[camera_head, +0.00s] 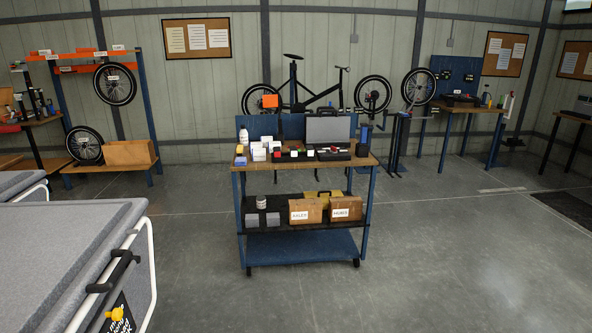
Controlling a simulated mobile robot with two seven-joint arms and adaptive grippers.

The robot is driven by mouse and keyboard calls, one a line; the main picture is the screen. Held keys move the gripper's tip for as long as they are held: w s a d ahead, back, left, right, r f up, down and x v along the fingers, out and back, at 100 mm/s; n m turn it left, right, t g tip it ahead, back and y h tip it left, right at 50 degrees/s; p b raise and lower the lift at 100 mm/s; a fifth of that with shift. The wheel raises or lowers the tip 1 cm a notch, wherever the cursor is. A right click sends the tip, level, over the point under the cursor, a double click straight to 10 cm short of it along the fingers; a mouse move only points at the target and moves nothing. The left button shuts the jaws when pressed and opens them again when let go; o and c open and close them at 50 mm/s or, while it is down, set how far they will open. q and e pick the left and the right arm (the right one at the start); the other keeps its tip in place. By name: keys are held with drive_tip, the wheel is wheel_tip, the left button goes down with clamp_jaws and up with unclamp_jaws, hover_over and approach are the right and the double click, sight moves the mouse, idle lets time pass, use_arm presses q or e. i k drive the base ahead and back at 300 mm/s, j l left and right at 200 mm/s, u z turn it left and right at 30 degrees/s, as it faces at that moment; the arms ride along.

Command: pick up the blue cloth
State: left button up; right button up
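A small blue item (240,160) lies at the left front of the top of a blue cart (304,166). It is too small to tell whether it is the blue cloth. Another blue item (362,149) at the cart top's right end looks more like an upright box or bottle. I cannot make out any other cloth. Neither of my grippers is in view.
The cart top is crowded with white boxes (259,154), a white bottle (243,136) and a grey case (328,130). Grey padded carts (65,255) fill the left foreground. A bicycle (310,90) stands behind. The floor (440,250) at right is clear.

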sight(239, 162)
drive_tip(key=i, duration=3.3)
